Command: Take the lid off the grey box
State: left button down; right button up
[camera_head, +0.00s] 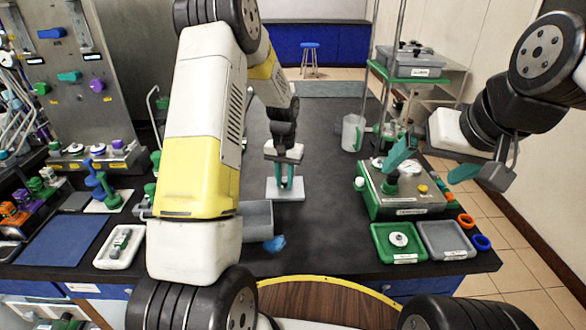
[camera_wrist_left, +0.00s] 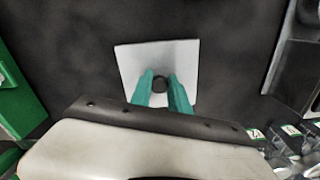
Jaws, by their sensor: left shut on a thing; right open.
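My left gripper (camera_head: 286,176) is shut on the dark knob (camera_wrist_left: 160,85) of a pale square lid. The lid (camera_head: 285,194) is in the middle of the black bench; I cannot tell whether it touches the bench. In the left wrist view, the teal fingers (camera_wrist_left: 162,92) stand on both sides of the knob, and the lid (camera_wrist_left: 130,62) is flat below them. The grey box (camera_head: 258,221) is nearer to me and left of the lid, apart from it, partly hidden by my left arm. It looks open on top. My right gripper (camera_head: 427,170) is open and empty above the green-sided device.
The green-sided device (camera_head: 403,208) stands on the right, with a green tray (camera_head: 381,252) and a grey tray (camera_head: 430,235) in front. A clear jug (camera_head: 352,134) stands behind. A small blue thing (camera_head: 274,243) lies by the box. The bench around the lid is clear.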

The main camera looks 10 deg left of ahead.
aim_at(285, 181)
pick_arm(q)
jog(key=shift+f, duration=0.15)
jog(key=c, duration=1.2)
grip_release()
jog(key=shift+c, duration=0.2)
notch_tip(285, 181, up, 13)
jog(key=s+r+t+h, duration=0.1)
jog(key=s+r+t, duration=0.2)
jog(key=s+r, duration=0.85)
jog(key=s+d+r+t+h, duration=0.1)
jog(key=s+r+t, duration=0.2)
jog(key=s, duration=1.3)
jog(key=shift+s+d+r+n, duration=0.15)
jog(key=shift+s+n, duration=0.1)
jog(key=shift+n, duration=0.05)
